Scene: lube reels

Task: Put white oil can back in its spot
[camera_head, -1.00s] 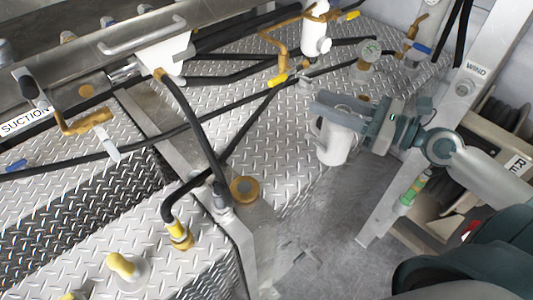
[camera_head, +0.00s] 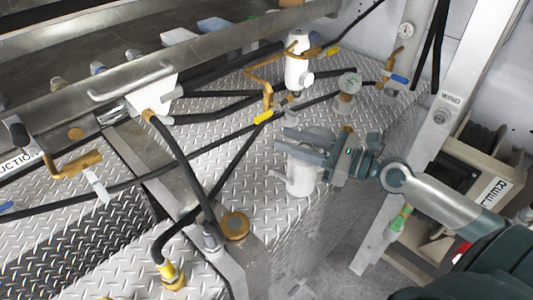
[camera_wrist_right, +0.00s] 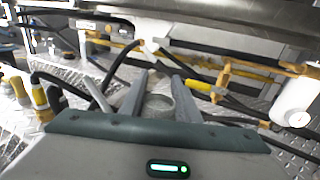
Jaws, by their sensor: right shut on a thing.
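The white oil can (camera_head: 302,180) hangs roughly upright below my right gripper (camera_head: 300,146), which is shut on its upper part. The can appears over the edge of the diamond-plate deck (camera_head: 255,165); whether it touches the plate is unclear. In the right wrist view, my right gripper's fingers (camera_wrist_right: 158,92) straddle the round top of the can (camera_wrist_right: 158,104). The can's spot cannot be made out. My left gripper is in neither view.
A brass disc (camera_head: 235,226) lies left of the can. Black hoses (camera_head: 180,152) cross the deck behind and to the left. A sloping metal post (camera_head: 400,205) is at right.

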